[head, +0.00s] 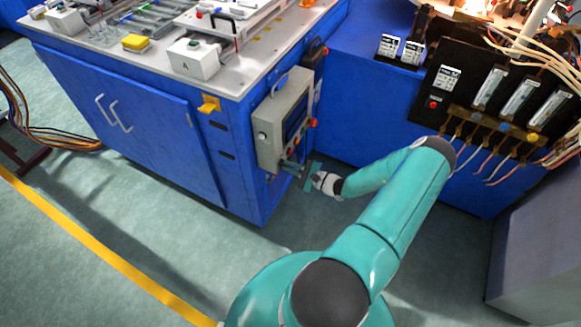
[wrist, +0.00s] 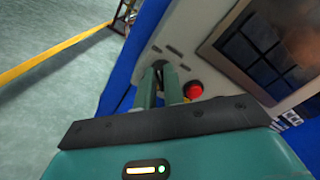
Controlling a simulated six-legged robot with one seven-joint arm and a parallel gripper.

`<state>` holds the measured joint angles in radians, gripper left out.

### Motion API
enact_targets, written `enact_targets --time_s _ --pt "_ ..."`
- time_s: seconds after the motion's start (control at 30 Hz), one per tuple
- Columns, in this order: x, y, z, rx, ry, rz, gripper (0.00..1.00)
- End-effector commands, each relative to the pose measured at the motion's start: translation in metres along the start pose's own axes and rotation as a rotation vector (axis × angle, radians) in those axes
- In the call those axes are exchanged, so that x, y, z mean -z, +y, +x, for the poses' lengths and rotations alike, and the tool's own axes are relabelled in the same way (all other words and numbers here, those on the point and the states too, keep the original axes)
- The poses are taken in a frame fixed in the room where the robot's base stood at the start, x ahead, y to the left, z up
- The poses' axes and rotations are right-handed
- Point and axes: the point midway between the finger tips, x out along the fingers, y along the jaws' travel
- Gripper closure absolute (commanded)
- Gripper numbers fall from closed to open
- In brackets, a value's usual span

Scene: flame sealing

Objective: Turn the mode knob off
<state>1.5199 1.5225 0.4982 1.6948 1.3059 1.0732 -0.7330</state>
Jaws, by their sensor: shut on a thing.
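The grey control box (head: 270,130) hangs on the right side of the blue cabinet. It carries a dark screen (head: 296,116) and a row of small controls along its lower edge. My gripper (head: 290,165) is at the lower part of this panel. In the wrist view my gripper's two green fingers (wrist: 158,78) reach the panel and close around a small dark knob (wrist: 158,66), mostly hidden between the tips. A red button (wrist: 193,90) sits just right of the fingers. The knob's marked setting cannot be read.
The blue cabinet (head: 150,130) has a worktop with a yellow button box (head: 136,42) and a white box (head: 194,58). A black panel with gauges and wires (head: 480,95) stands at the right. Open floor (head: 100,225) lies at the left, with a yellow line.

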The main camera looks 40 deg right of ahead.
Motion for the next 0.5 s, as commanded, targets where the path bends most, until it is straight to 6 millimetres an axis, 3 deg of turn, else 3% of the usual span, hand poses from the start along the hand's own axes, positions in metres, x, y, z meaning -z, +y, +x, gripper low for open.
enact_targets --time_s 0.3,0.33,0.43,0.5 --pt "0.0009 -0.0001 -0.0009 0.000 0.003 -0.003 1.00" --pt "0.0009 -0.0001 -0.0010 0.000 0.002 -0.003 0.88" --pt "0.0008 -0.0001 -0.0008 0.000 0.002 -0.002 0.68" --pt "0.0006 -0.0001 -0.0007 0.000 0.002 -0.002 0.68"
